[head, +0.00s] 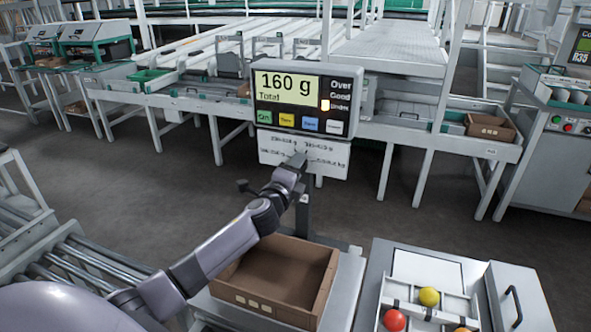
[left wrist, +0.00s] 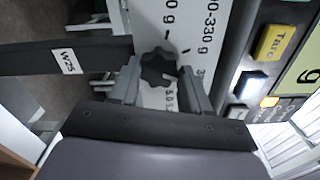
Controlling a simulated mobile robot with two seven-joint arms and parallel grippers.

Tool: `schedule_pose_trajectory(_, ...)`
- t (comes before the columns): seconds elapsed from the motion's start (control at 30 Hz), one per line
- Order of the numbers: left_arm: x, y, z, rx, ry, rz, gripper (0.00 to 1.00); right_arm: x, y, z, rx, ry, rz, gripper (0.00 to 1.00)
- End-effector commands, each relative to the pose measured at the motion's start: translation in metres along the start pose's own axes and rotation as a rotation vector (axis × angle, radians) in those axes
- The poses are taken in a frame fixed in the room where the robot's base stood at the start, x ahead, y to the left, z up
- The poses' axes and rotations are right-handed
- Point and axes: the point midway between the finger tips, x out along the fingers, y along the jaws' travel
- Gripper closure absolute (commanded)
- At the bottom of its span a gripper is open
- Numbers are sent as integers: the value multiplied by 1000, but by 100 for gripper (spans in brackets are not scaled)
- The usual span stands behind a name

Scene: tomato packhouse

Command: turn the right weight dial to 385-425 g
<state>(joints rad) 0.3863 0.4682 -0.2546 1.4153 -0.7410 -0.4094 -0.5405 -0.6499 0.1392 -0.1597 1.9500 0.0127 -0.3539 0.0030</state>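The dial (left wrist: 157,68) is a black lobed knob on a white plate with printed weight ranges and tick marks. One label in the left wrist view ends in 30-330 g; others are cut off or covered. My left gripper (left wrist: 160,76) has a finger on each side of the knob, close against it. In the head view my left gripper (head: 297,161) reaches the white dial plate (head: 275,148) under the scale display and hides the knob. I cannot tell which range the knob points at. My right gripper is not in view.
The scale display (head: 287,88) reads 160 g Total, with an amber lamp lit by Under. Coloured buttons sit beneath it. A dark post labelled W25 (left wrist: 66,60) runs beside the gripper.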

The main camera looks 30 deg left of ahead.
Motion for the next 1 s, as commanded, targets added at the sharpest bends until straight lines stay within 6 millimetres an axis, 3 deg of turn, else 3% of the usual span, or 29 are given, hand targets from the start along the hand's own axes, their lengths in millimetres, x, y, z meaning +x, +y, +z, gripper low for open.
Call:
schedule_pose_trajectory(0.03, 0, 0, 0, -1, 0, 1, 40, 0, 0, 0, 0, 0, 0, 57)
schedule_pose_trajectory(0.07, 0, 0, 0, -1, 0, 1, 31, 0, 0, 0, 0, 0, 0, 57)
schedule_pose_trajectory(0.1, 0, 0, 0, -1, 0, 1, 28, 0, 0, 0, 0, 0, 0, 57)
schedule_pose_trajectory(0.47, -3, 1, 0, -1, 0, 1, 28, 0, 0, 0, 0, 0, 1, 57)
schedule_pose_trajectory(1.0, -62, 1, 0, 0, 1, 1, 28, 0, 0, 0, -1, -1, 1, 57)
